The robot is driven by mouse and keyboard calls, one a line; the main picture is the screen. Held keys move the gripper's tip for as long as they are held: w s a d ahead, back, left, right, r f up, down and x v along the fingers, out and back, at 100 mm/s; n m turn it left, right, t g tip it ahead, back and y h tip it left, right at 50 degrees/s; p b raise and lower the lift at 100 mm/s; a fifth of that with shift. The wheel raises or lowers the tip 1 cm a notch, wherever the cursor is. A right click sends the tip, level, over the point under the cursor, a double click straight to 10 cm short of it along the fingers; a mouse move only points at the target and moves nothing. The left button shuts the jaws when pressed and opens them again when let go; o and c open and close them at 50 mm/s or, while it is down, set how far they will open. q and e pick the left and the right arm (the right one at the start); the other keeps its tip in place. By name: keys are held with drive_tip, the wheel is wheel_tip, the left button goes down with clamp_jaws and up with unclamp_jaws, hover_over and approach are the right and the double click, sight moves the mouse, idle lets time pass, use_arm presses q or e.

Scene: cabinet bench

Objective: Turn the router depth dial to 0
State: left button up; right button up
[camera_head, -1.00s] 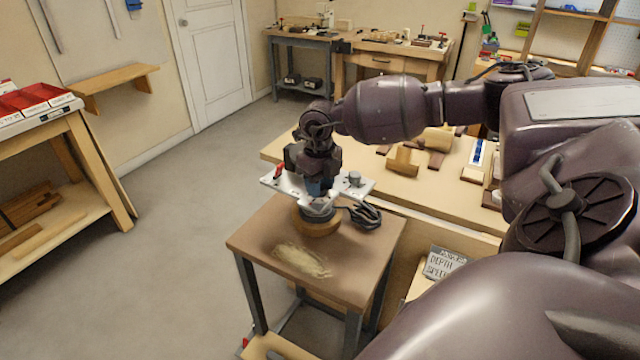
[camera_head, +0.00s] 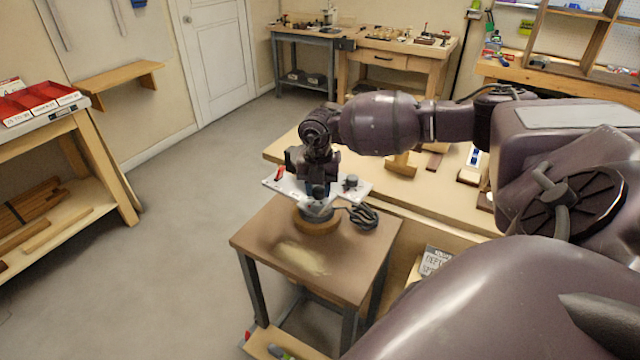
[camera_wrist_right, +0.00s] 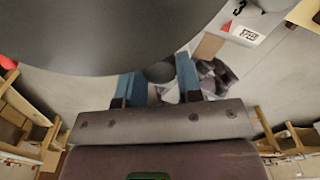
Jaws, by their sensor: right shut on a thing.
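The router stands on a small wooden-topped stand in the head view, with a pale top plate (camera_head: 284,188) above a round wooden base (camera_head: 317,226). My right gripper (camera_head: 318,192) points down at the middle of the plate and hides much of it. In the right wrist view its two blue fingers (camera_wrist_right: 160,78) are shut on a small dark round knob (camera_wrist_right: 160,72), which appears to be the depth dial. The dial's scale and pointer are not readable. My left gripper is not in view.
A red lever (camera_head: 279,173) and a dark knob (camera_head: 351,182) sit on the plate either side of my gripper. A black coiled cord (camera_head: 363,216) lies beside the router. A large dark round body (camera_wrist_right: 105,30) fills the top of the wrist view. The stand's front (camera_head: 330,265) is clear apart from sawdust.

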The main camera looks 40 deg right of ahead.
drive_tip(key=m+p, duration=0.2)
drive_tip(key=m, duration=0.3)
drive_tip(key=shift+r+m, duration=0.15)
drive_tip(key=shift+m, duration=0.15)
drive_tip(key=m+p, duration=0.2)
drive_tip(key=m, duration=0.2)
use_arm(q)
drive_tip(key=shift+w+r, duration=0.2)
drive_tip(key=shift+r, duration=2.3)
use_arm(e)
drive_tip(key=shift+m, duration=0.4)
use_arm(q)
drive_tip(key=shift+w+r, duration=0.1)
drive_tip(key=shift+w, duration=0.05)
use_arm(e)
drive_tip(key=o, duration=0.7)
drive_tip(key=shift+c, duration=0.2)
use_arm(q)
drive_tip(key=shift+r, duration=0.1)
